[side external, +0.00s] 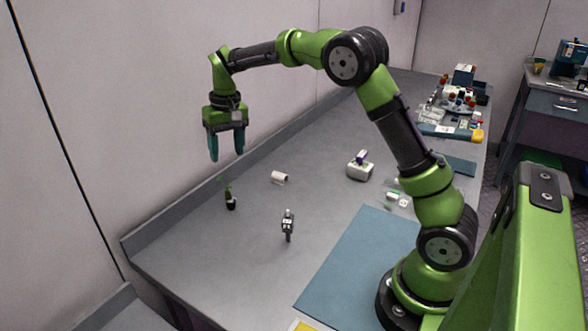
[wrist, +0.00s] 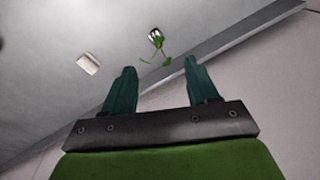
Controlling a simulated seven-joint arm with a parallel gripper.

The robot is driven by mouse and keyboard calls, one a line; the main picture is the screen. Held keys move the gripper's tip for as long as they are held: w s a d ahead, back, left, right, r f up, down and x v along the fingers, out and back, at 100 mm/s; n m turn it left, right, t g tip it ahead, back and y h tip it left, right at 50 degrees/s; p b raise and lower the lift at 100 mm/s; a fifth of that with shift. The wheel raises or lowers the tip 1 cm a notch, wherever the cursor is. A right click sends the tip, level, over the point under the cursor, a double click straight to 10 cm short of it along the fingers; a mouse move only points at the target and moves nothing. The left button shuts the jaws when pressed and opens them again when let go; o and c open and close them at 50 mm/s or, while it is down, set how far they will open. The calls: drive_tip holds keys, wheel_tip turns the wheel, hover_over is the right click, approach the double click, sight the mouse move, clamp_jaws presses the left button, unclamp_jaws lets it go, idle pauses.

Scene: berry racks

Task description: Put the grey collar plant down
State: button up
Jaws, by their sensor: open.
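The plant (side external: 230,199) stands upright on the grey bench, a small green sprout in a dark pot with a pale top. A grey collar cannot be made out at this size. In the wrist view the plant (wrist: 156,42) is seen from above, beyond the fingertips and between them. My gripper (side external: 228,158) is open and empty, well above the bench and above the plant. Its two teal fingers (wrist: 160,75) also show in the wrist view, apart, with nothing between them.
A white cylinder (side external: 279,177) lies on the bench near the plant; it also shows in the wrist view (wrist: 88,64). A small grey-black device (side external: 288,225) stands in front. A blue mat (side external: 360,262) lies near my base. A raised bench edge (side external: 180,225) runs behind the plant.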

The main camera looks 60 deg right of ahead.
drive_tip(key=s+a+r+t, duration=0.1)
drive_tip(key=s+a+r, duration=0.15)
drive_tip(key=s, duration=0.35)
drive_tip(key=s+a+r+t+y, duration=0.1)
drive_tip(key=s+r+t, duration=0.1)
drive_tip(key=s+r, duration=0.35)
drive_tip(key=s+a+r+t, duration=0.1)
drive_tip(key=s+a+r, duration=0.1)
drive_tip(key=s, duration=0.6)
drive_tip(key=s+a+f+t, duration=0.2)
drive_tip(key=s+f, duration=0.1)
drive_tip(key=s, duration=0.4)
drive_tip(key=shift+s+n+y, duration=0.3)
